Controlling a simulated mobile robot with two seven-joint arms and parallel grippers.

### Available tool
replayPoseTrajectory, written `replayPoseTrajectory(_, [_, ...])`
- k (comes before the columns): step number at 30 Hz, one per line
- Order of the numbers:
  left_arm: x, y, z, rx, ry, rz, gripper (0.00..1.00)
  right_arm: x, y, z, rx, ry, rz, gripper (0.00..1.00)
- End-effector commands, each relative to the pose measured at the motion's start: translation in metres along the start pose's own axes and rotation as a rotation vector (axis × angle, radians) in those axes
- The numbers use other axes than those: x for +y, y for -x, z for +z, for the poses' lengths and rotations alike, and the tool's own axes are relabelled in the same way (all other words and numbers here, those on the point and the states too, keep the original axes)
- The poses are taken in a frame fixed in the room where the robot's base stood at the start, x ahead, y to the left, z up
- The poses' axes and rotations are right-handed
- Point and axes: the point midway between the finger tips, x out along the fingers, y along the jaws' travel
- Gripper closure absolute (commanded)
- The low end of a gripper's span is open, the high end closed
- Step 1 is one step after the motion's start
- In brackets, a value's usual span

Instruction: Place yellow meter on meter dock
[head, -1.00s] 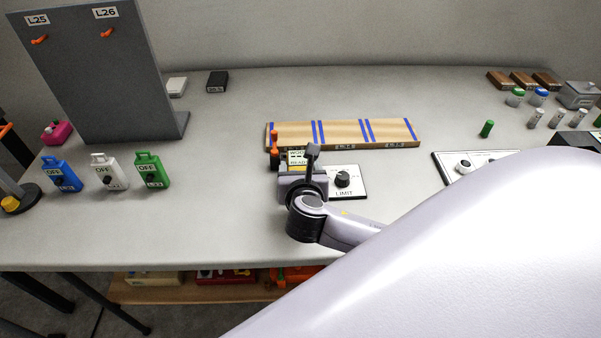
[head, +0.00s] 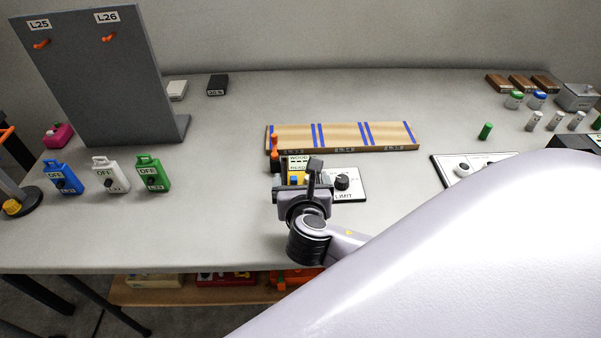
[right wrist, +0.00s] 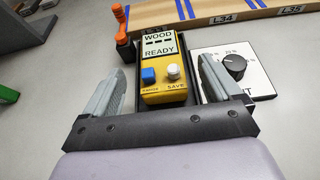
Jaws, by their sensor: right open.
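The yellow meter (right wrist: 163,93) has a screen reading WOOD and READY, a blue button and a white button. It sits in a black tray-like dock (right wrist: 203,97), whose edges show around it in the right wrist view. In the head view the meter (head: 294,179) is partly hidden behind my right gripper (head: 297,182). The right gripper (right wrist: 160,68) is open, with one finger on each side of the meter and visible gaps between them. My left gripper is not in view.
An orange-handled tool (right wrist: 121,25) stands beside the dock's left edge. A LIMIT dial panel (right wrist: 240,72) lies close on the right. A wooden board with blue stripes (head: 342,135) lies behind. Blue, white and green OFF boxes (head: 153,173) stand left, with clear table between.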

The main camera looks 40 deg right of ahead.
Motion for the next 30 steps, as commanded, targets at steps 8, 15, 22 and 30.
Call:
replayPoseTrajectory(8, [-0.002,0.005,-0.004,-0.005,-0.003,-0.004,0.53,0.001,0.058,0.000,0.003,-0.002,0.002,0.09])
replayPoseTrajectory(15, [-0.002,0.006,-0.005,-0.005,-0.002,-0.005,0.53,0.000,0.077,0.000,0.001,-0.002,-0.001,0.09])
replayPoseTrajectory(22, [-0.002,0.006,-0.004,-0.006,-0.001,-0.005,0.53,0.000,0.078,0.000,0.001,-0.002,-0.001,0.09])
replayPoseTrajectory(30, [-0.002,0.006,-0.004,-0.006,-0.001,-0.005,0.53,0.000,0.078,0.000,0.001,-0.002,-0.001,0.09])
